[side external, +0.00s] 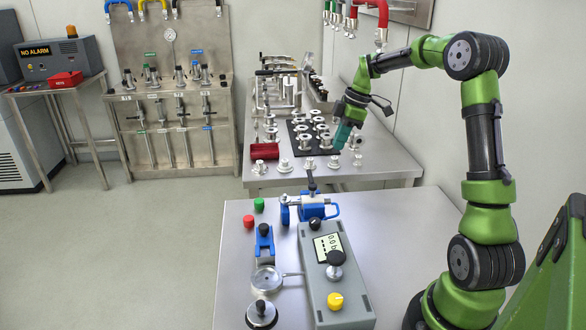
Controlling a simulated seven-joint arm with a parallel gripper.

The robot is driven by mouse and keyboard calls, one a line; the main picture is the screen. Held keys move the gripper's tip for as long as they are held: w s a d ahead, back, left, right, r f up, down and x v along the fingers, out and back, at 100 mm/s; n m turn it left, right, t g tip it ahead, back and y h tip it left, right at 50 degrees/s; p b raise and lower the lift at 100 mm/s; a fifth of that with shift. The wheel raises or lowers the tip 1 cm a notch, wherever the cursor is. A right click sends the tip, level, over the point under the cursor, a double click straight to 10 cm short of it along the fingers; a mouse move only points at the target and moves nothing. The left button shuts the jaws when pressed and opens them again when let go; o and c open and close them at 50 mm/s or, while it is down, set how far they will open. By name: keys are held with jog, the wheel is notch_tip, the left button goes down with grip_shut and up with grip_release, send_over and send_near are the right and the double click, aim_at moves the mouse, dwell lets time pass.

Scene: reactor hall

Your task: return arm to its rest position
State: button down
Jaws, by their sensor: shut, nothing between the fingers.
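My gripper (342,136) is in the side external view, at the end of my green and black arm. It points down and slightly left, over the right part of the rear steel table (390,160). Its teal fingers are shut with nothing between them. A small metal flanged part (333,162) stands on the table just below the fingertips. Whether the fingertips touch it cannot be told from this angle.
Several flanged metal parts stand on a black mat (297,135), left of my gripper, with a red holder (264,152) beside them. The front table (390,225) bears a grey meter box (330,285) and a blue clamp (312,205). Red hooked handles (372,5) hang above.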

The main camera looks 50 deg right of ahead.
jog(key=s+a+r+m+t, duration=0.2)
jog(key=s+a+m, duration=0.4)
jog(key=a, duration=0.7)
jog(key=s+a+r+m+t, duration=0.2)
jog(key=s+a+r+m, duration=0.2)
jog(key=s+a, duration=0.7)
jog(key=a+m, duration=0.2)
jog(key=a, duration=0.1)
jog(key=shift+r+t, duration=0.25)
jog(key=shift+t, duration=0.05)
